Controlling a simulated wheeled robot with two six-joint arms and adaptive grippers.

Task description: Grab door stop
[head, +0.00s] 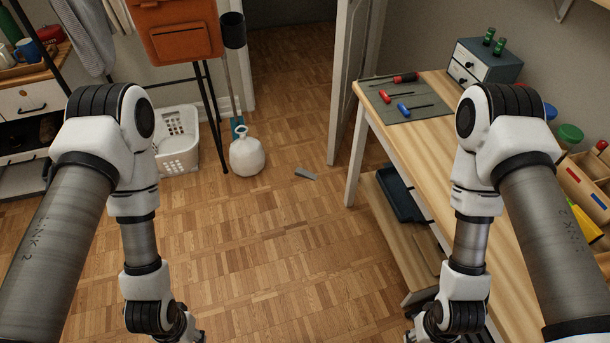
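A wooden workbench (455,150) with screwdrivers on a mat fills the right, with a low shelf (400,235) beneath. The floor (280,255) between my arms is clear.

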